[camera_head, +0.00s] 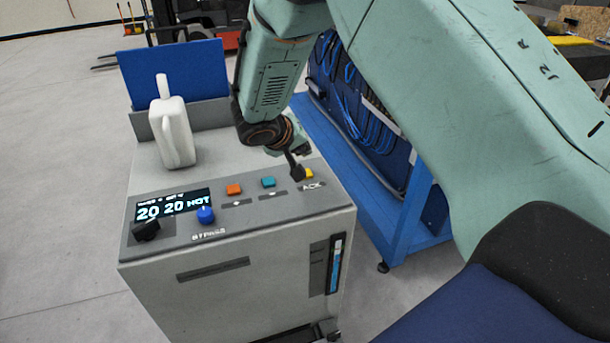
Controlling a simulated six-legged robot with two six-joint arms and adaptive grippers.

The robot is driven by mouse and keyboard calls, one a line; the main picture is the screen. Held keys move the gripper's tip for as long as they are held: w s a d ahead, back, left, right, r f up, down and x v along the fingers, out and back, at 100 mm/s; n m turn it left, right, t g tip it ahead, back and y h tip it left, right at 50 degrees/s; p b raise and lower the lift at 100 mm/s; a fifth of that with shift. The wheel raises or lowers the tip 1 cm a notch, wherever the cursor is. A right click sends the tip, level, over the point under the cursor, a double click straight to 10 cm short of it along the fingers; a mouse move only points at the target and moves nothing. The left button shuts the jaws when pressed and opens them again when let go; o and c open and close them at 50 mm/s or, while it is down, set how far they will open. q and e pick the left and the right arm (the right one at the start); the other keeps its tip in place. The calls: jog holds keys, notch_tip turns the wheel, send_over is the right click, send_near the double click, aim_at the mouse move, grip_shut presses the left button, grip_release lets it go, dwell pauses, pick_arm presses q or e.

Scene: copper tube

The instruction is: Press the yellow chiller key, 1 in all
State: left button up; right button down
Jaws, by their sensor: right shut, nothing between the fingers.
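The yellow key (308,174) sits at the right end of the chiller's sloped front panel, above the label ACK. My right gripper (298,173) is shut and empty, with its dark fingertips pointing down right beside the yellow key, at its left. The fingertips partly cover the key, and I cannot tell whether they touch it. The grey chiller (240,290) stands on the floor. Its display (173,206) is lit and reads 20 20 HOT. My left gripper is not in view.
An orange key (234,189), a teal key (268,182), a blue knob (205,215) and a black knob (146,231) share the panel. A white jug-like container (172,130) stands on the chiller top. A blue rack (375,215) with hoses stands close on the right.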

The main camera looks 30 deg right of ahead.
jog(key=f+b, duration=0.2)
jog(key=f, duration=0.1)
jog(key=shift+w+d+f+b, duration=0.1)
jog(key=shift+d+f+b, duration=0.2)
jog(key=shift+b, duration=0.1)
jog(key=shift+a+f+b, duration=0.1)
jog(key=shift+a+b, duration=0.1)
jog(key=shift+b, duration=0.1)
jog(key=shift+d, duration=0.2)
jog(key=shift+a, duration=0.15)
dwell(0.4)
jog(key=shift+f, duration=0.15)
jog(key=shift+f+b, duration=0.35)
jog(key=shift+b, duration=0.55)
